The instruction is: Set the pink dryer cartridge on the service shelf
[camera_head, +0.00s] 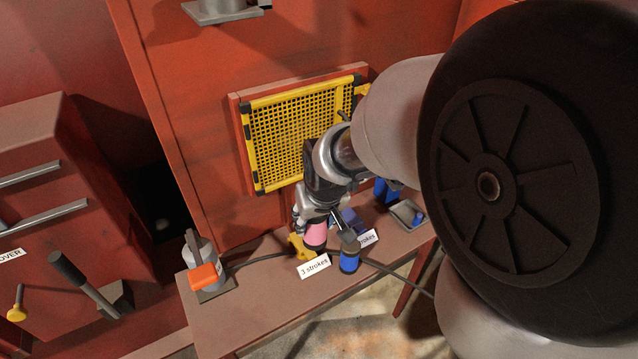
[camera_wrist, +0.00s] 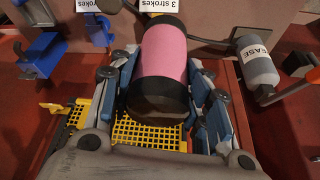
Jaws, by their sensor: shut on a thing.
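The pink dryer cartridge (camera_wrist: 164,60) has a pink body and a black end, and sits between the fingers of my gripper (camera_wrist: 166,98) in the wrist view. My gripper is shut on it. In the head view the cartridge (camera_head: 315,234) shows below my gripper (camera_head: 317,214), over the brown shelf (camera_head: 260,307) by the "3 strokes" label. Whether the cartridge touches the shelf cannot be told. My arm hides part of the shelf's right side.
A yellow grille (camera_head: 290,125) stands on the red wall behind. A grey canister with an orange handle (camera_head: 205,272) stands at the shelf's left end. Blue fittings (camera_head: 349,260) and a small grey tray (camera_head: 408,214) are to the right. A dark hose crosses the shelf.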

